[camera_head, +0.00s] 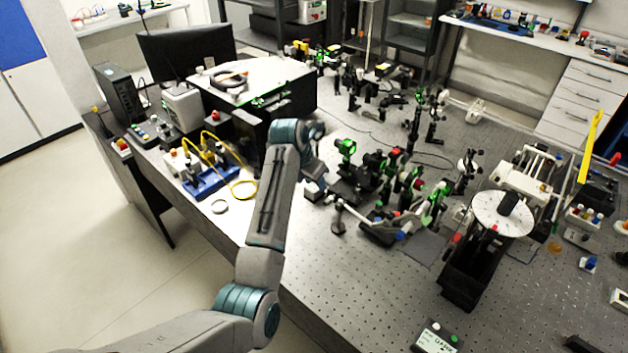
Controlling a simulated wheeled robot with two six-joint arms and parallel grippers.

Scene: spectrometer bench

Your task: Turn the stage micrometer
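My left arm reaches in from the bottom left over the near edge of the optical table (330,290). My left gripper (315,190) is at its end, low over the table's left part, beside a cluster of optical mounts (385,180). The fingers are small and partly hidden by the wrist, so I cannot tell whether they are open or shut. A small dark post with a rod (338,226) stands just right of and nearer than the gripper. I cannot pick out the stage micrometer for sure among the small parts in the cluster. My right gripper is not in view.
A white round disc (502,213) on a dark stand is at the right. A blue-based unit with yellow cables (205,170) and a monitor (185,50) are at the left. A labelled box (436,338) sits at the near edge. The table's near middle is clear.

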